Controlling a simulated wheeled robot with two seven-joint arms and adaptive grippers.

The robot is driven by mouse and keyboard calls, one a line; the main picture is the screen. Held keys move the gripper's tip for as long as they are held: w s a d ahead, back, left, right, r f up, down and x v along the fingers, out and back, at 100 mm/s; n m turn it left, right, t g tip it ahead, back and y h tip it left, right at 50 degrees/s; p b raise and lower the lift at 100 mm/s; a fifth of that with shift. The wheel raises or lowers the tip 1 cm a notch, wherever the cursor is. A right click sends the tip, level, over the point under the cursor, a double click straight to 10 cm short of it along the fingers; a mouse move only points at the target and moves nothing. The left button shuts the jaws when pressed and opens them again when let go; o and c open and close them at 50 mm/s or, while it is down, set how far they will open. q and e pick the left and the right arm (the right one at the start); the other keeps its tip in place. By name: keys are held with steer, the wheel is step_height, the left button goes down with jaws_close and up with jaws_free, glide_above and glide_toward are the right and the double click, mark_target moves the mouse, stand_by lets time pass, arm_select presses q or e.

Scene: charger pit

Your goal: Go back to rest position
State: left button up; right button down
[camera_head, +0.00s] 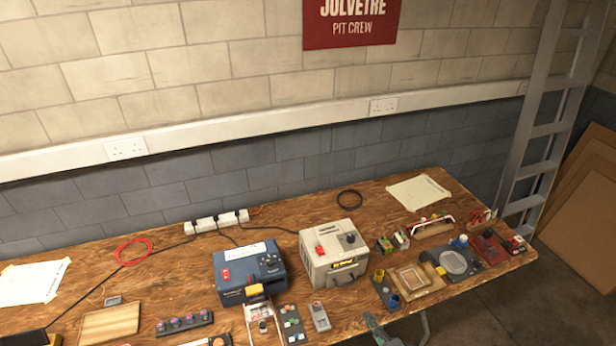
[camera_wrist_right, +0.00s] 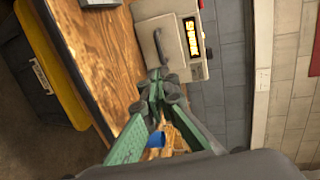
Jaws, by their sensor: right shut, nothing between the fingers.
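My right gripper (camera_head: 374,323) shows at the bottom edge of the head view, in front of the bench, with green fingers. In the right wrist view my right gripper (camera_wrist_right: 160,78) has its fingertips together and holds nothing. Beyond its tips is the beige charger box (camera_wrist_right: 162,40), which has a handle and a lit yellow display; I cannot tell the exact gap. The same beige charger (camera_head: 333,254) stands on the bench in the head view, with a red switch and a dark knob. A blue charger (camera_head: 247,272) stands to its left. My left gripper is not in view.
The wooden bench (camera_head: 185,262) carries several small parts, trays and a power strip (camera_head: 217,222). A ladder (camera_head: 540,130) leans at the right, beside brown boards (camera_head: 590,200). A black and yellow crate (camera_wrist_right: 35,75) stands on the floor in the wrist view.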

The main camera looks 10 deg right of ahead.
steer(key=s+d+f+n+g+h, duration=0.1)
steer(key=s+d+f+n+g, duration=0.25)
steer(key=s, duration=0.55)
steer(key=s+d+r+n+g+h, duration=0.1)
steer(key=s+d+n+g+h, duration=0.1)
steer(key=s+n+g, duration=0.45)
steer(key=s+d+f+n+g+h, duration=0.1)
steer(key=s+d+f+n+g, duration=0.15)
steer(key=s+n, duration=0.6)
steer(key=s+f+m, duration=0.1)
steer(key=s+f, duration=0.1)
steer(key=f, duration=1.2)
steer(key=s+f+m, duration=0.1)
steer(key=s+f, duration=0.1)
steer(key=f, duration=1.2)
steer(key=s+a+f+g, duration=0.1)
steer(key=s+f+g, duration=0.1)
steer(key=s+f, duration=1.6)
steer(key=shift+s+f+y, duration=0.3)
steer(key=shift+s+f, duration=0.05)
steer(key=shift+s, duration=0.7)
